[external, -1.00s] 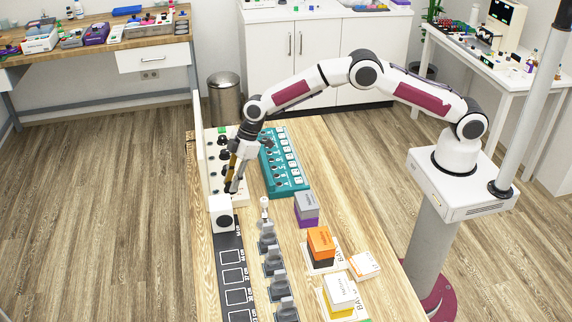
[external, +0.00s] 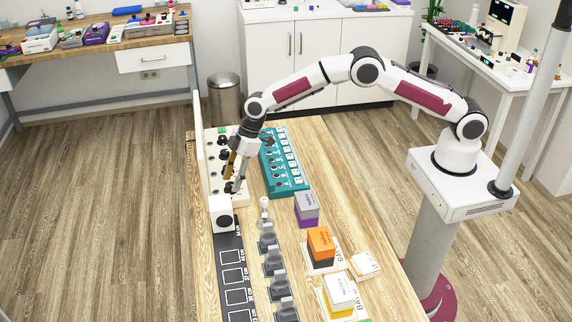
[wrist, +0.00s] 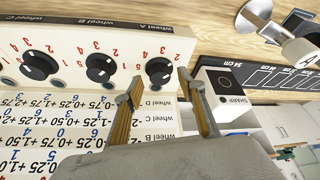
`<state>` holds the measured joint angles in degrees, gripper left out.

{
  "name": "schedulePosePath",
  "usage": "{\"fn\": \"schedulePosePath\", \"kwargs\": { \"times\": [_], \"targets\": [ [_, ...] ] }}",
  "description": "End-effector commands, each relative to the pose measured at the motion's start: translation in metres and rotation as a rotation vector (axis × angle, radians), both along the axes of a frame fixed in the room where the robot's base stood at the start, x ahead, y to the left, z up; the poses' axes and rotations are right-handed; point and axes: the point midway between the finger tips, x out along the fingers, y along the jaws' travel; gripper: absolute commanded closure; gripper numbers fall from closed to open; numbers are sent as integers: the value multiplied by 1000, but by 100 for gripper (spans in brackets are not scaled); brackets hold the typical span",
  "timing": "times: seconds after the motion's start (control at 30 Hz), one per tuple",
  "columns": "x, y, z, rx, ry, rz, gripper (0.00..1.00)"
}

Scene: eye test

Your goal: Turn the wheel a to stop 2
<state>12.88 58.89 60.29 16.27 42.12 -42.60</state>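Wheel a (wrist: 159,71) is a black knob on a cream panel (wrist: 70,38), under the printed "wheel A" label in the wrist view. Red stop numbers ring it; I cannot tell which one its pointer faces. My gripper (wrist: 160,77) is open, with one fingertip to each side of this knob in the picture. I see no clear contact between fingers and knob. In the external view my gripper (external: 234,184) is low over the panel's near end and partly hides the knob there.
Wheel B's knob (wrist: 100,68) is close beside wheel a, with another knob (wrist: 38,65) beyond. A white box with a black disc (external: 222,218) stands just in front of the panel. A teal rack (external: 283,165) lies to the right. A black marked strip (external: 228,245) runs forward.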

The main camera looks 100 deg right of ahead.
Motion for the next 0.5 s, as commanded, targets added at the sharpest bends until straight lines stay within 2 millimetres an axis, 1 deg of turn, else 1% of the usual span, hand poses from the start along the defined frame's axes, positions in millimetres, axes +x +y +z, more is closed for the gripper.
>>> {"fn": "schedulePosePath", "kwargs": {
  "times": [0.27,0.5],
  "targets": [
    [-10,-3,28,-1,-3,-1,60],
    [-21,-7,56,-1,-3,-1,60]
  ]
}}
